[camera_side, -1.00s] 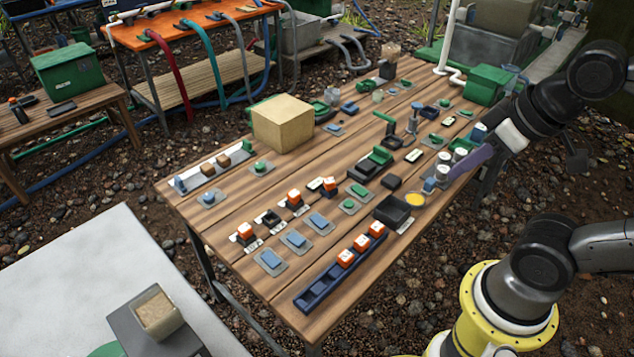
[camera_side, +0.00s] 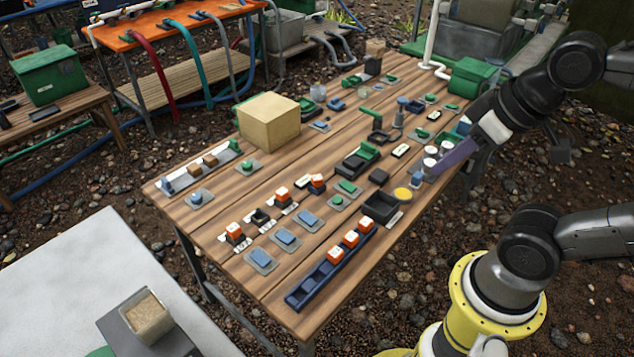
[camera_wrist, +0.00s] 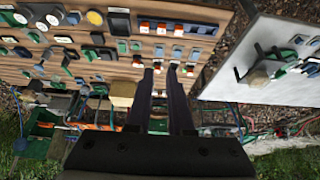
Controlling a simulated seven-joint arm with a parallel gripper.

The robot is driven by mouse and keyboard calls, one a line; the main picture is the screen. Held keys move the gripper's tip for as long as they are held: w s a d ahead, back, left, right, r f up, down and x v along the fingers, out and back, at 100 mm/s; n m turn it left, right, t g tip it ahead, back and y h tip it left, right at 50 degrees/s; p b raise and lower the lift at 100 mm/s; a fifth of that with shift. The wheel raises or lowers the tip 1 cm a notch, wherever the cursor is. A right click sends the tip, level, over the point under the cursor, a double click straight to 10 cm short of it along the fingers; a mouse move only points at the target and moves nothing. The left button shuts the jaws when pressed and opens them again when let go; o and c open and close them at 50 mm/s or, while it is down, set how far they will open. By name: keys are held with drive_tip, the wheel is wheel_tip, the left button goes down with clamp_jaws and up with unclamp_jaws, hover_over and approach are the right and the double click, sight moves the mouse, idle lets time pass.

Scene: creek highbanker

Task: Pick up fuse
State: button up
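Several orange-topped blocks with white marks, which look like the fuses, are on the wooden table. Three sit in a long blue rail (camera_side: 300,297), one being this fuse (camera_side: 335,256). Others stand in dark holders, such as a fuse (camera_side: 234,231) at the left and another fuse (camera_side: 282,194) farther back. In the wrist view, a rail fuse (camera_wrist: 178,28) shows beyond the fingers. My gripper (camera_wrist: 165,67) is open, its two long dark fingers apart with nothing seen held. In the side view, my gripper's purple part is over the table's right edge, and its fingertips are unclear.
A tan box (camera_side: 268,122) stands toward the back. A black tray (camera_side: 381,208), a yellow-topped dish (camera_side: 402,194) and white-topped cylinders (camera_side: 431,151) stand near my gripper. Blue pads (camera_side: 261,257) lie between the rail and the holders. A green box (camera_side: 478,77) is at the far right corner.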

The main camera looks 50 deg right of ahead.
drive_tip(key=o, duration=0.8)
drive_tip(key=shift+c, duration=0.2)
drive_tip(key=w+r+m, duration=0.6)
drive_tip(key=m, duration=0.3)
drive_tip(key=m+g, duration=0.6)
drive_tip(key=m, duration=0.9)
hover_over(317, 177)
wheel_tip(317, 177, down, 31)
drive_tip(key=shift+d+f, duration=0.1)
drive_tip(key=shift+f, duration=2.9)
